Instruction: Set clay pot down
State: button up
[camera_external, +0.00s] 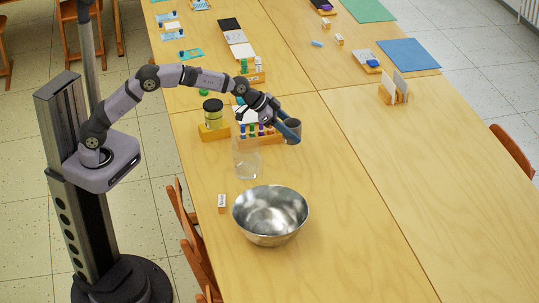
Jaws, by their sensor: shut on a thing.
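The clay pot (294,125) looks like a small dark grey cylinder. My gripper (288,130) has blue fingers and is shut on the pot. The pot appears near the middle of the table (345,210), to the right of a rack of colored bottles. I cannot tell whether its base touches the table or hangs just above it. The fingers hide part of its side.
A steel bowl (270,214) and a clear glass jar (246,158) stand in front. The bottle rack (259,138) is close to my gripper, with a yellow-labelled jar (213,112) left of it. A card holder (394,92) stands right.

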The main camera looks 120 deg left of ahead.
jog(key=shift+s+a+n, duration=0.15)
jog(key=shift+a+n, duration=0.1)
jog(key=shift+n, duration=0.05)
jog(key=shift+a+n+g+y, duration=0.3)
jog(key=shift+a+n+y, duration=0.05)
jog(key=shift+n+y, duration=0.15)
jog(key=shift+a+r+n+g+y, duration=0.15)
jog(key=shift+r+n+g+y, duration=0.2)
jog(key=shift+n, duration=0.35)
jog(key=shift+f, duration=0.1)
jog(key=shift+f, duration=0.1)
jog(key=shift+f+b, duration=0.3)
jog(key=shift+f, duration=4.65)
jog(key=shift+f, duration=0.15)
jog(key=o, duration=1.1)
jog(key=shift+o, duration=0.2)
